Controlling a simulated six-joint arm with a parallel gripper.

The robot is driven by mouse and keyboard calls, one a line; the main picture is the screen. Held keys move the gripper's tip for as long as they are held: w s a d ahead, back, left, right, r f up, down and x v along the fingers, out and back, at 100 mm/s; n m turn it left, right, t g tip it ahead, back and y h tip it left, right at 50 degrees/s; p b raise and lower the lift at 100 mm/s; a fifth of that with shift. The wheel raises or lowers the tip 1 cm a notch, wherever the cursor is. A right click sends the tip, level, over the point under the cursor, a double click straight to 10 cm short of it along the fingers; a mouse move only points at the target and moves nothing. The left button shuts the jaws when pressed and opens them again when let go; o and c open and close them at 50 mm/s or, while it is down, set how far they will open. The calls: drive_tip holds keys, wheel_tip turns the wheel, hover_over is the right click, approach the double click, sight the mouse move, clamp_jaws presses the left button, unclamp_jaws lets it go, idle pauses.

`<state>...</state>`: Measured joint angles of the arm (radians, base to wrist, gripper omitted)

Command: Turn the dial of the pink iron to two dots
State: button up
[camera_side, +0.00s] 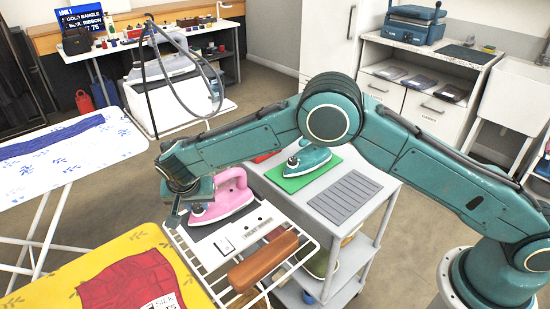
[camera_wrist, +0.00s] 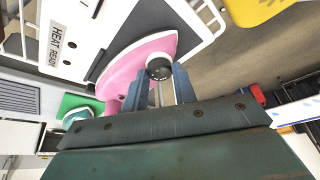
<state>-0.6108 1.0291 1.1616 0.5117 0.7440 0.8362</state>
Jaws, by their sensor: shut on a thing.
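The pink iron (camera_side: 226,199) rests on a dark plate of the white wire-sided stand beside the grey cart. In the wrist view the pink iron (camera_wrist: 128,66) lies left of my fingers. Its round dark dial (camera_wrist: 159,68) sits between my fingertips. My gripper (camera_wrist: 161,78) is shut on the dial, with one blue finger on each side. In the side view my gripper (camera_side: 177,208) is at the left side of the iron, and the dial is hidden there. The dial's marks are too small to read, so its setting cannot be told.
The stand (camera_side: 263,217) carries a "HEAT READY" label and a wooden handle piece (camera_side: 262,262). A teal iron (camera_side: 305,160) stands on a green mat (camera_side: 284,181) on the cart. A yellow ironing board (camera_side: 80,278) with red cloth (camera_side: 135,285) is close at front left.

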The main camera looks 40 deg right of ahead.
drive_tip(key=shift+a+m, duration=0.1)
drive_tip(key=shift+m, duration=0.5)
drive_tip(key=o, duration=1)
drive_tip(key=shift+r, duration=0.1)
drive_tip(key=v, duration=1.3)
drive_tip(key=shift+a+r, duration=0.3)
drive_tip(key=shift+d, duration=0.1)
